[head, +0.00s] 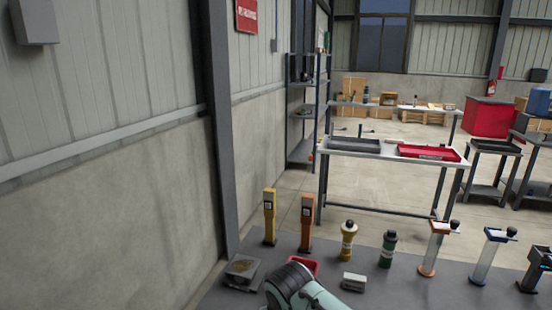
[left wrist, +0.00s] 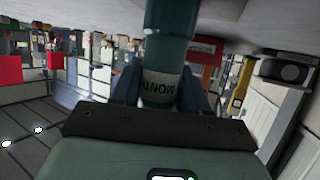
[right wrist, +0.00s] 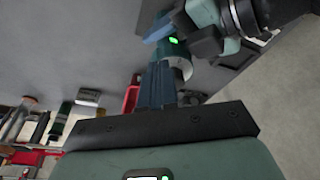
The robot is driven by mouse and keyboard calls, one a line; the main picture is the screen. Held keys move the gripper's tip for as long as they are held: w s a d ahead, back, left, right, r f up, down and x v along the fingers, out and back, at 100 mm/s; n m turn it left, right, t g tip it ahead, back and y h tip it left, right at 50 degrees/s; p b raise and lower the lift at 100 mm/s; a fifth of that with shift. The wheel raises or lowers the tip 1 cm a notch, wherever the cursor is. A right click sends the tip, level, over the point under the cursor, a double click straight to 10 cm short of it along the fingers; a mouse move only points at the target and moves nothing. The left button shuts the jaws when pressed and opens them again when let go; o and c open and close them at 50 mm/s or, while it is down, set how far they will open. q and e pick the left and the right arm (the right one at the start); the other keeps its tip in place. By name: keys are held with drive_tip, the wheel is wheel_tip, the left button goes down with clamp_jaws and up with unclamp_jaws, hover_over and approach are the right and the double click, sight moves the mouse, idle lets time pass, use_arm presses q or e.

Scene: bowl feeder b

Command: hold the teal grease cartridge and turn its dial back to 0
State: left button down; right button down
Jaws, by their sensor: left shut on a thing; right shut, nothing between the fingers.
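The teal grease cartridge (left wrist: 166,52) is between the blue fingers of my left gripper (left wrist: 170,90), which is shut on it. The dial's numbers cannot be read. In the head view only a piece of my arm shows at the bottom; the cartridge is not visible there.
On the grey bench (head: 400,290) stand a yellow post (head: 270,215), an orange post (head: 307,220), a yellow canister (head: 348,240), a dark green canister (head: 388,248) and clear tubes (head: 435,248). A red tray (head: 304,264) and a grey block (head: 353,282) lie nearer. A wall borders the left.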

drive_tip(key=shift+a, duration=0.2)
drive_tip(key=shift+s+a, duration=0.2)
drive_tip(key=shift+a, duration=0.7)
idle(0.3)
drive_tip(key=shift+s+a, duration=0.1)
wheel_tip(320, 180, up, 6)
drive_tip(key=shift+s, duration=0.35)
idle(0.4)
